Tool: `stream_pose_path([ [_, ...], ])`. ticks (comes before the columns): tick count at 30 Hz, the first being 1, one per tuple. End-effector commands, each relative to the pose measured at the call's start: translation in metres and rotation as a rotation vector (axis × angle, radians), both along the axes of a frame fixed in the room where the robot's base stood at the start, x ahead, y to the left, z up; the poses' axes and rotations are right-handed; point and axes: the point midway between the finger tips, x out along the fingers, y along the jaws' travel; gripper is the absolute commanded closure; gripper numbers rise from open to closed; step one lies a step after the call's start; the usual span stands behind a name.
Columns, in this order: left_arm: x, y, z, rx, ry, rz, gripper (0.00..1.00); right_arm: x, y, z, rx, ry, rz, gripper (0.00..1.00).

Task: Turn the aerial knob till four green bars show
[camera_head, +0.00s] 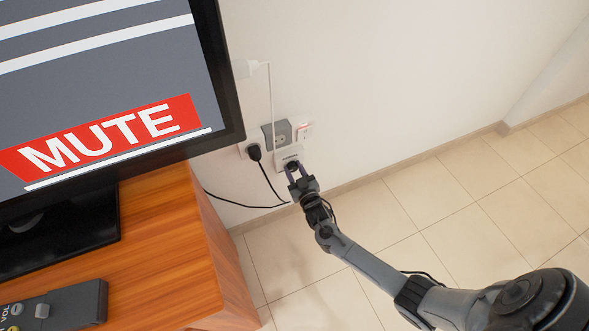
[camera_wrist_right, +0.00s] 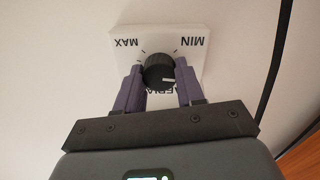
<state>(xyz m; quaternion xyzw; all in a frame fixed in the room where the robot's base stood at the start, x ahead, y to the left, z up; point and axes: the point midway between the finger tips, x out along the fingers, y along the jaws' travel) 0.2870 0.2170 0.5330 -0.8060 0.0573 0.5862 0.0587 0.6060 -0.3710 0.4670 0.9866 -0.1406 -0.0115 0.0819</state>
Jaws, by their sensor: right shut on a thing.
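The aerial knob (camera_wrist_right: 158,72) is black and ribbed with a pale pointer line, on a white wall plate (camera_wrist_right: 200,60) marked MIN, MAX and AERIAL. The lettering is upside down in the right wrist view. My right gripper (camera_wrist_right: 160,82) is shut on the knob, one purple finger on each side. In the head view the right gripper (camera_head: 294,171) is at the plate (camera_head: 289,154) low on the wall, and partly hides the knob. The television (camera_head: 110,90) shows a red MUTE banner and pale stripes; no green bars are visible in the part in view. My left gripper is not in view.
A black plug (camera_head: 254,152) with a dark cable sits left of the plate. A grey socket (camera_head: 276,135) and a white cable (camera_head: 271,95) are above it. The wooden cabinet (camera_head: 165,230) bears a remote (camera_head: 60,308). The tiled floor on the right is clear.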

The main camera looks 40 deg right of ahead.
Motion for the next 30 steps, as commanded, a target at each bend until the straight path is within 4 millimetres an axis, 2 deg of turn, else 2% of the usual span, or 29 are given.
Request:
stream_pose_path([
  [6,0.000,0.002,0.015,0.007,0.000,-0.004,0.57,0.000,0.000,0.003,-0.144,0.043,0.000,0.93],
  [16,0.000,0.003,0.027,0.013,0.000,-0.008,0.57,0.001,0.000,0.002,-0.328,0.096,0.000,0.93],
  [30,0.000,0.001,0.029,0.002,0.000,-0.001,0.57,0.000,0.000,0.000,-0.396,0.114,0.000,0.93],
])
